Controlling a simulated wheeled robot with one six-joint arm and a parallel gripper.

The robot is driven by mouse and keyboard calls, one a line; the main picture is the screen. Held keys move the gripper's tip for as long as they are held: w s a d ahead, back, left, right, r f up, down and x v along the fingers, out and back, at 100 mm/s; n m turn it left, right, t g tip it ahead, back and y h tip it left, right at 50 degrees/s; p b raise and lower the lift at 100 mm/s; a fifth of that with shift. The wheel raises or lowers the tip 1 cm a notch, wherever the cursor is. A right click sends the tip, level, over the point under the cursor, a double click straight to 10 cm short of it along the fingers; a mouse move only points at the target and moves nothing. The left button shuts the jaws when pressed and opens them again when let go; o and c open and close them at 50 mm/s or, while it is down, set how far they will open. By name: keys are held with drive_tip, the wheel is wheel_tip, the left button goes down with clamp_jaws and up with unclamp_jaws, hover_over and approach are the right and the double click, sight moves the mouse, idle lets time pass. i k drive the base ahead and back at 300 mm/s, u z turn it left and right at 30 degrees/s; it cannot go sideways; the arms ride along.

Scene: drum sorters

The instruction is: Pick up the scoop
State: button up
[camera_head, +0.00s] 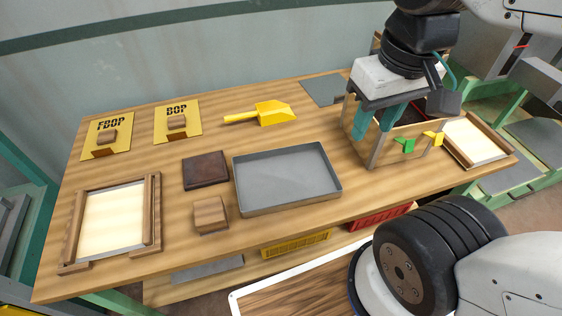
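The yellow scoop (275,113) lies on the wooden table (290,222) toward the back, with its handle pointing left and its wide pan to the right. My gripper (372,130), with two teal fingers, hangs to the right of the scoop, in front of part of a wooden box. The fingers are apart, with nothing seen between them. A clear gap separates my gripper from the scoop, and nothing covers the scoop.
A grey metal tray (287,178) lies in front of the scoop. A wooden box (407,145) with green and yellow pieces stands at the right. Yellow signs (177,121), a dark square (206,170), a wooden block (210,214) and a framed panel (113,219) are at the left.

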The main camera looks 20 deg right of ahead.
sight(272, 111)
drive_tip(key=k, duration=1.25)
drive_tip(key=u, duration=0.6)
drive_tip(key=i, duration=1.65)
drive_tip(key=z, duration=0.75)
